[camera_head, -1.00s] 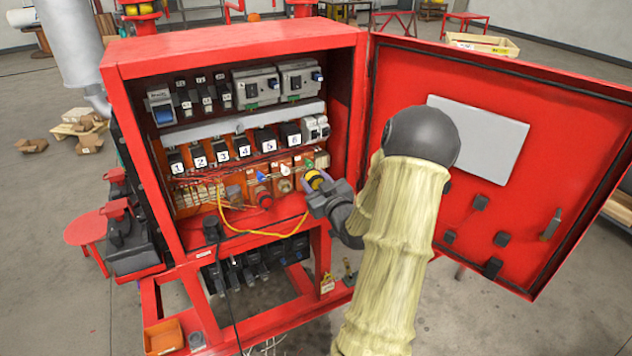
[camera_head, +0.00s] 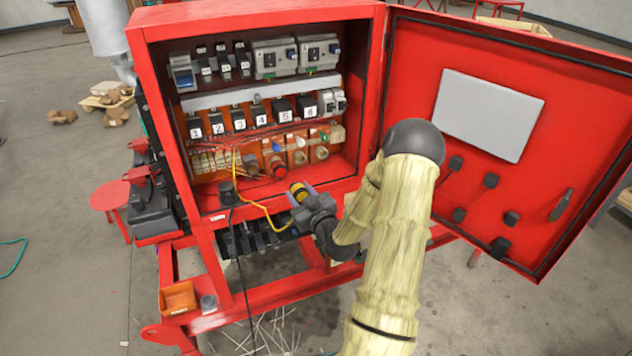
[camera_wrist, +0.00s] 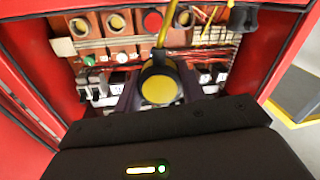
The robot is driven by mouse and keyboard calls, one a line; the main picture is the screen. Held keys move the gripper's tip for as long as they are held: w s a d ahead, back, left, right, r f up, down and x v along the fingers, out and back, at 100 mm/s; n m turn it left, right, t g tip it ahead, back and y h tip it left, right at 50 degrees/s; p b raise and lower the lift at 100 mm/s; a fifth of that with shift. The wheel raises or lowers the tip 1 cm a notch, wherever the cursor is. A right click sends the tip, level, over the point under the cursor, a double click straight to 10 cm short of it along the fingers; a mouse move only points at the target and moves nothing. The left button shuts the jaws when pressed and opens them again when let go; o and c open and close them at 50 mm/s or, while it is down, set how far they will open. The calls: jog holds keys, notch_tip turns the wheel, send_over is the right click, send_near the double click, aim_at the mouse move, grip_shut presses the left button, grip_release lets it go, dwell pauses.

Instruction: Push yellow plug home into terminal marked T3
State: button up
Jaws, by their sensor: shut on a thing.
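The yellow plug (camera_head: 299,191) is in my gripper (camera_head: 302,193), in front of the cabinet's lower edge and apart from the terminals. In the wrist view the plug (camera_wrist: 163,88) shows its round yellow end between the two dark fingers (camera_wrist: 160,95). A yellow cable (camera_head: 262,206) runs from it to the left. The orange terminal row (camera_head: 298,157) is inside the cabinet, above and behind the plug. It has round sockets and one red round piece (camera_head: 277,166). No T3 mark is readable, so I cannot tell which terminal it is.
The red cabinet (camera_head: 262,14) stands open, its door (camera_head: 430,90) swung out to the right beside my arm. Numbered black breakers (camera_head: 238,122) and thin wires sit above the terminals. A black connector (camera_head: 228,192) with a hanging cable is left of the plug. Free room lies before the cabinet.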

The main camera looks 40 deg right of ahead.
jog(key=s+a+f+n+y+b, duration=0.1)
jog(key=a+f+b, duration=0.2)
jog(key=a+f, duration=1.6)
jog(key=a, duration=0.4)
jog(key=shift+s+f+y, duration=0.3)
jog(key=shift+f, duration=0.05)
